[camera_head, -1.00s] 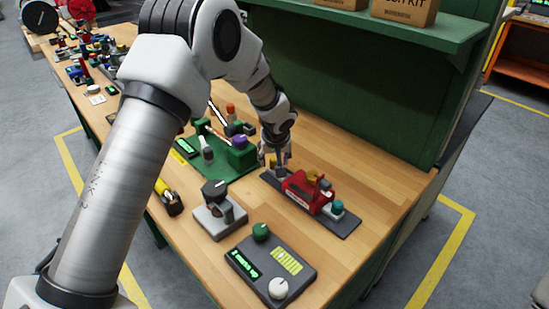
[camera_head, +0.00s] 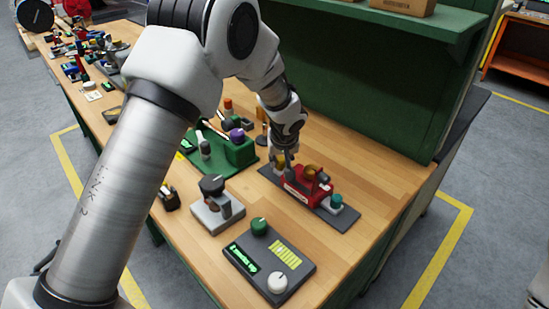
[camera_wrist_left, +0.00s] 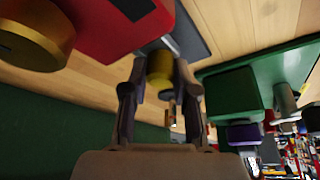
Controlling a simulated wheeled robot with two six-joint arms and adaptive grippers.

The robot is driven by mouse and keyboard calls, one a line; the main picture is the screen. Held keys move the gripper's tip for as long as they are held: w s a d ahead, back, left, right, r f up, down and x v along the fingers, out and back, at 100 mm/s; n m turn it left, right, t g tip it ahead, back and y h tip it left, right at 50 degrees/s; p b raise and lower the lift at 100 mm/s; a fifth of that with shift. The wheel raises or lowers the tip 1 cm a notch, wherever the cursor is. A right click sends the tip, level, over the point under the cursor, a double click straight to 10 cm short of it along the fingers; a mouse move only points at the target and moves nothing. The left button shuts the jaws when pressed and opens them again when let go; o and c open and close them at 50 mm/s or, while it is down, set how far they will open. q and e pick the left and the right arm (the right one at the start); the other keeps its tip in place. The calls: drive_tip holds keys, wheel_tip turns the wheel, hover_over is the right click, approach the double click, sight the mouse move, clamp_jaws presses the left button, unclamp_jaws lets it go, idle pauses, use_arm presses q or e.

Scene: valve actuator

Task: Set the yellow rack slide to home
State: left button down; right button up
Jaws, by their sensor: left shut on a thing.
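The rack actuator has a red housing (camera_head: 300,187) on a dark grey base plate (camera_head: 340,216), right of centre on the bench. A brass wheel (camera_head: 314,173) sits on the housing; it shows at the upper left of the left wrist view (camera_wrist_left: 35,35). My left gripper (camera_head: 283,167) reaches down at the housing's left end. In the left wrist view, its fingers (camera_wrist_left: 160,85) are shut on the yellow slide knob (camera_wrist_left: 160,66), close beside the red housing. The fingers mostly hide the knob in the head view. My right gripper is out of view.
A green fixture (camera_head: 238,152) with a purple knob stands left of the actuator. A grey valve block (camera_head: 217,212) and a dark control panel (camera_head: 268,262) with green and white knobs stand nearer. A teal knob (camera_head: 336,201) tops the actuator's right end. Bench at right is clear.

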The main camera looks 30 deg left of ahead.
use_arm(q)
drive_tip(key=shift+s+f, duration=0.1)
drive_tip(key=shift+f, duration=0.05)
drive_tip(key=c, duration=0.9)
unclamp_jaws()
drive_tip(key=shift+d, duration=0.1)
